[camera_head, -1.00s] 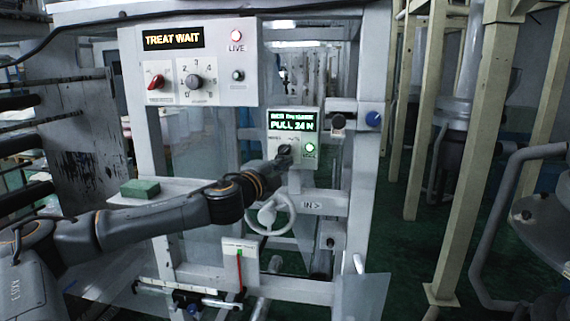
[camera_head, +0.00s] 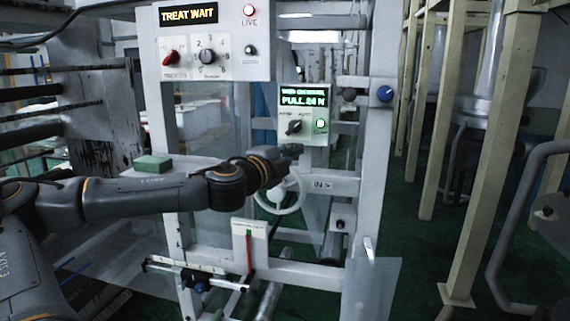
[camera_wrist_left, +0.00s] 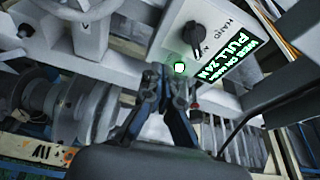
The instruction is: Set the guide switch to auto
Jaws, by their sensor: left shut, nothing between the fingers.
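The guide switch is a black knob (camera_head: 294,127) on the white panel under the green "PULL 24 N" display (camera_head: 303,96). A label sits on each side of it; the right one reads AUTO. Its pointing direction is too small to tell surely. In the left wrist view the knob (camera_wrist_left: 195,38) shows at the upper middle, with no finger touching it. My left gripper (camera_head: 291,151) is just below the panel, apart from the knob. In the left wrist view its fingertips (camera_wrist_left: 167,84) are together and empty. My right gripper is in neither view.
A lit green button (camera_head: 320,125) is right of the knob. A white handwheel (camera_head: 284,208) is below my left gripper. An upper panel (camera_head: 213,55) carries a red switch and a dial. A green block (camera_head: 152,164) lies on a ledge behind my arm.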

